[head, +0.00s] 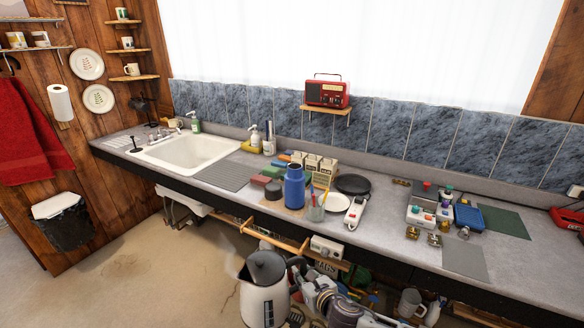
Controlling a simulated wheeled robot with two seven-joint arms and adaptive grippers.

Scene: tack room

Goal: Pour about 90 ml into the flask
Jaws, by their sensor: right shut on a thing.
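The blue flask (294,188) stands upright on the counter, on a brown mat (268,206). Its dark cap (272,190) appears to sit beside it on the left, off the flask. A white kettle (263,306) with a dark grey lid (265,266) is in front of the counter, below and nearer than the flask. My right gripper (301,277) is shut on the kettle's dark handle at its right side. The kettle looks about upright and apart from the flask. My left gripper is not in view.
A glass of pens (315,208) stands close to the flask's right. A white power strip (355,210), a plate (337,202) and a black pan (353,184) lie further right. Coloured blocks (260,181) lie behind left. The grey mat (226,176) beside the sink (187,153) is clear.

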